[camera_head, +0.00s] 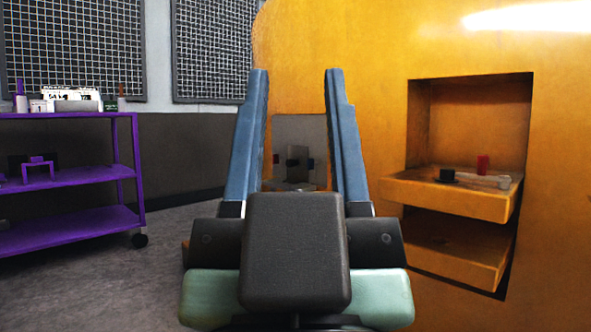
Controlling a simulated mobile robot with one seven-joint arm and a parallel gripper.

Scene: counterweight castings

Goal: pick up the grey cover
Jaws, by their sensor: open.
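My gripper (297,75) is in the middle of the view, its two blue fingers pointing up and spread wide apart. I see nothing held between them. Behind the gap is a grey upright panel or recess (300,128) in the orange casting, with small dark items in front of it. Its lower part is hidden by my gripper. I cannot tell whether any of this is the grey cover. No other thing in view is clearly the grey cover.
The large orange casting (370,45) fills the right side. Its niche has a shelf (450,197) with a red block (483,164), a black round piece (446,175) and a pale bar (490,181). A purple cart (70,223) stands left. Grey floor (175,240) between is clear.

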